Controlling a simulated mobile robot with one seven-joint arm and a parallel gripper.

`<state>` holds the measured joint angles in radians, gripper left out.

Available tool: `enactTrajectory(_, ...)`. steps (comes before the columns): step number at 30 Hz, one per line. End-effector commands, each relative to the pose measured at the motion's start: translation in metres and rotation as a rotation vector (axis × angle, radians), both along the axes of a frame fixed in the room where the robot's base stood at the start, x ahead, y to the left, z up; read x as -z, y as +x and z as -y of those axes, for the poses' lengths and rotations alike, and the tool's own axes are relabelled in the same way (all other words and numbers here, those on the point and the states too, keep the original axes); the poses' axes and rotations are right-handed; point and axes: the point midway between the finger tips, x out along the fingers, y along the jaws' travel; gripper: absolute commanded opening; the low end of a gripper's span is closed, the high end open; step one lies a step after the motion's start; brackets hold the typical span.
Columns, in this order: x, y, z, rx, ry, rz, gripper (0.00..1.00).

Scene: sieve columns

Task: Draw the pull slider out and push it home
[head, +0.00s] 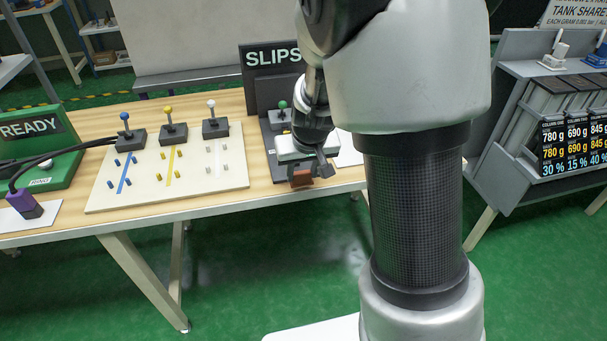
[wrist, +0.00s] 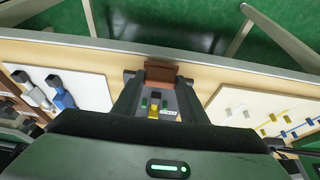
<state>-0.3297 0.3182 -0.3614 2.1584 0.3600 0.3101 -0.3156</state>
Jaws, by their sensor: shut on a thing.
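The pull slider's reddish-brown end block (head: 302,178) is at the front edge of the wooden table, below the dark SLIPS stand (head: 272,58). The block also shows in the wrist view (wrist: 162,73), between my fingertips. My gripper (head: 314,168) is shut on it, pointing down, with one dark finger on each side in the wrist view (wrist: 157,78). Between the fingers, behind the block, lies a grey part with green and yellow pieces (wrist: 154,108). How far the slider is drawn out is hard to tell, as my gripper and arm hide part of it.
A pale board (head: 195,185) with blue, yellow and white pegs and levers (head: 167,125) lies left of the stand. A green READY box (head: 38,145) and a purple plug (head: 24,203) are further left. A rack of columns with displays (head: 565,130) stands at the right.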

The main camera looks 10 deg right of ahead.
Motion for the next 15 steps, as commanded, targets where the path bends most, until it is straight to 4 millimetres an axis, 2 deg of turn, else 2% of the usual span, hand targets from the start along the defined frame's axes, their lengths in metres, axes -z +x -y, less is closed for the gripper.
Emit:
enactTrajectory(3, 0.0, 0.026, 0.001, 0.001, -0.002, 0.004, 0.0)
enactTrajectory(6, 0.0, 0.041, 0.001, 0.002, 0.0, 0.003, 0.0)
enactTrajectory(15, -0.001, 0.048, 0.0, 0.0, 0.0, 0.007, 0.0)
